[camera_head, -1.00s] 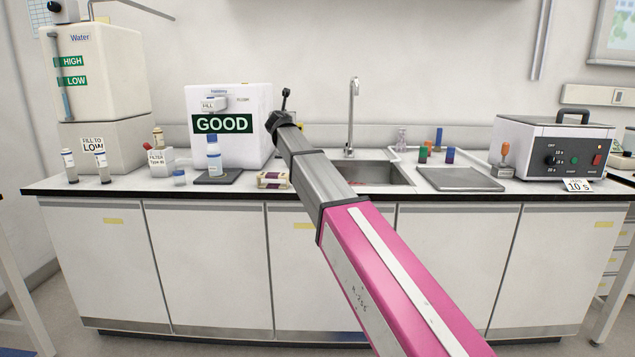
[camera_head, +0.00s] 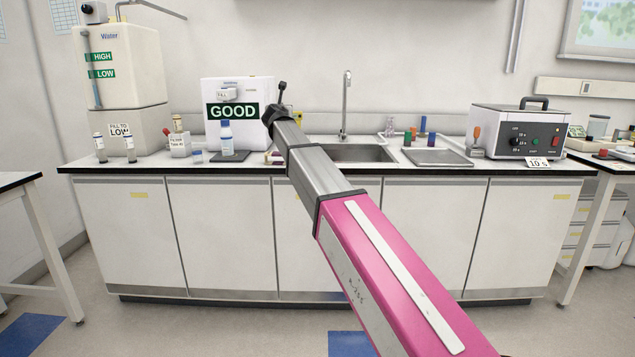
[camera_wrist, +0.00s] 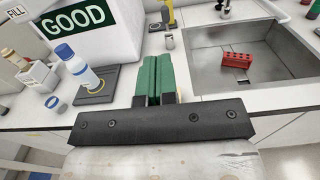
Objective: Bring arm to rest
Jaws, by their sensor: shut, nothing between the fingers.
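My gripper (camera_wrist: 153,80) shows in the wrist view with its two green fingers pressed together, empty. It points over the front of the counter between the white box marked GOOD and the sink. In the head view my pink and grey arm reaches forward from the lower right toward the counter, and its far end overlaps the right edge of the GOOD box (camera_head: 238,112). The gripper fingers are hidden in that view.
The counter (camera_head: 110,164) holds a water tank (camera_head: 130,70), a bottle on a dark pad (camera_head: 226,138), a sink (camera_head: 350,153) and a box-shaped device with dials (camera_head: 518,130). A red block (camera_wrist: 237,60) lies in the sink. Open floor lies before the cabinets.

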